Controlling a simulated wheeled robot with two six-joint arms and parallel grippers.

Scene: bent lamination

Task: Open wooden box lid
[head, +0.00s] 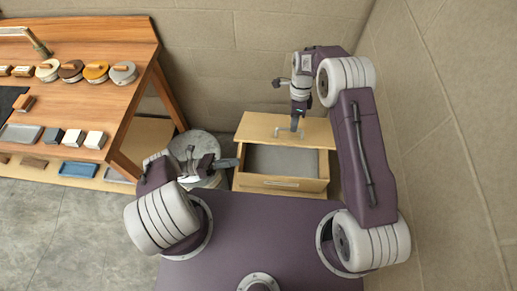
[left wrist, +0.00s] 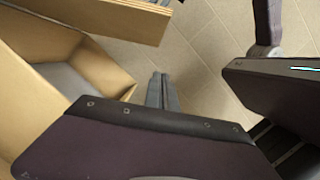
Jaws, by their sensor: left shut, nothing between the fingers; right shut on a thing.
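The light wooden box (head: 325,172) stands on the floor by the back wall. Its front part is uncovered and shows a grey inside. Its lid (head: 256,124) covers the rear part and has a light metal handle (head: 283,131). My right gripper (head: 294,127) reaches down from above and is shut on the lid handle. My left gripper (head: 235,162) is shut and empty beside the box's left side. In the left wrist view the left fingers (left wrist: 162,90) are together, apart from the box wall (left wrist: 112,78); the lid edge (left wrist: 110,15) shows above.
A wooden workbench (head: 100,35) with tins and small blocks stands at the left. A grey round drum (head: 196,146) stands left of the box, behind my left gripper. Walls close in the back and right. Grey floor (head: 60,220) is clear at the lower left.

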